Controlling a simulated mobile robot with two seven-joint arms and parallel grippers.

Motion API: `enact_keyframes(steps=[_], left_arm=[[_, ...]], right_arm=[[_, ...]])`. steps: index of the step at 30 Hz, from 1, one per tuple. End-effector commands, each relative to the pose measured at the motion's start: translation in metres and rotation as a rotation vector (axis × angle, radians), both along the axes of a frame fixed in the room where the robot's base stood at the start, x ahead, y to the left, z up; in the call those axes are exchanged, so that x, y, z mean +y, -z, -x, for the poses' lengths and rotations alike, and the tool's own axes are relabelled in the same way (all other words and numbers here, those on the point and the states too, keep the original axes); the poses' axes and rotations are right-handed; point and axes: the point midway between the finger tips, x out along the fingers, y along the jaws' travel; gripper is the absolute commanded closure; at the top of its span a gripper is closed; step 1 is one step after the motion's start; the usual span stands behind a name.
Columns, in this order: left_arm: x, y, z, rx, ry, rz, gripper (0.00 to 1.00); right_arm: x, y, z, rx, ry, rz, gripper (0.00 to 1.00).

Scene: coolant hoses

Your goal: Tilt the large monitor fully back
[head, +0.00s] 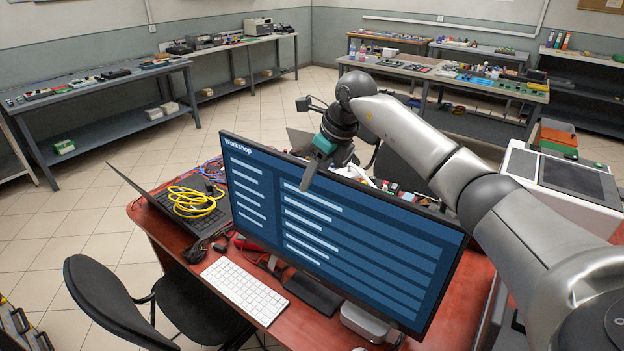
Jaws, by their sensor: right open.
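The large monitor (330,238) stands on the red desk, its lit blue screen headed "Workshop" facing toward the chair side. My right arm comes in from the right and reaches over the monitor. My right gripper (309,176) is open at the monitor's top edge, left of its middle, with a finger hanging in front of the upper screen. I cannot tell whether it touches the screen. Its other finger is mostly hidden. The lower part of the monitor and its stand (314,294) are partly hidden behind the screen. My left gripper is not in view.
On the red desk (310,327) are a white keyboard (245,288), an open laptop with a coiled yellow cable (193,200), and a small silver box (368,322). Clutter lies behind the monitor. A black chair (108,306) stands in front. A white machine (562,185) stands at right.

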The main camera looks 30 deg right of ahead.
Motion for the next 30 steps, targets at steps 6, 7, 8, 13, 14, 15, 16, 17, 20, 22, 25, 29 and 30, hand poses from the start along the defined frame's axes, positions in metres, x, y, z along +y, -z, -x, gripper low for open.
enact_keyframes(steps=[6, 7, 8, 13, 14, 15, 16, 17, 20, 22, 25, 29, 30], left_arm=[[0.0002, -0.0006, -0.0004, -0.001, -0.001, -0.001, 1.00], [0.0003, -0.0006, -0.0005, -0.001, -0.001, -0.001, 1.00], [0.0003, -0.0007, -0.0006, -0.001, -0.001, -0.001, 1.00], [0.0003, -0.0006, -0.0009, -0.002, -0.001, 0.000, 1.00], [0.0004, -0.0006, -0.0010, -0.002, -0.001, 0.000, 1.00], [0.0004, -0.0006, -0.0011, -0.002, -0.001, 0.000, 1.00], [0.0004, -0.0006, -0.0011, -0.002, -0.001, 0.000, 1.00], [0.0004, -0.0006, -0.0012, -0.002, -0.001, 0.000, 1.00], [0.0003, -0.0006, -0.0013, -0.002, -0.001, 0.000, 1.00], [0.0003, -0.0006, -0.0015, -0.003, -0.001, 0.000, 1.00], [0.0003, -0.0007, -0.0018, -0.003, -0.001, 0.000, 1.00], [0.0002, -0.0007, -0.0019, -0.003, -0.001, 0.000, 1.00], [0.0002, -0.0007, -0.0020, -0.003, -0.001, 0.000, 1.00]], right_arm=[[0.0023, 0.0127, -0.0047, 0.000, 0.000, 0.000, 0.49], [0.0024, 0.0130, -0.0048, 0.000, 0.000, 0.000, 0.49], [0.0024, 0.0133, -0.0050, 0.000, 0.000, 0.000, 0.49], [0.0023, 0.0132, -0.0049, 0.000, 0.000, 0.001, 0.49], [0.0023, 0.0132, -0.0049, 0.000, 0.000, 0.001, 0.50], [0.0023, 0.0131, -0.0049, -0.001, 0.000, 0.000, 0.54], [0.0023, 0.0130, -0.0049, -0.001, 0.000, 0.000, 0.58], [0.0023, 0.0130, -0.0049, -0.001, 0.000, 0.000, 0.61], [0.0022, 0.0129, -0.0049, -0.001, 0.000, 0.000, 0.72], [0.0022, 0.0128, -0.0049, -0.001, 0.000, 0.000, 0.80], [0.0022, 0.0127, -0.0049, -0.001, 0.000, 0.000, 0.92], [0.0021, 0.0125, -0.0049, -0.001, 0.000, 0.000, 1.00], [0.0021, 0.0125, -0.0049, -0.001, 0.000, 0.000, 1.00]])
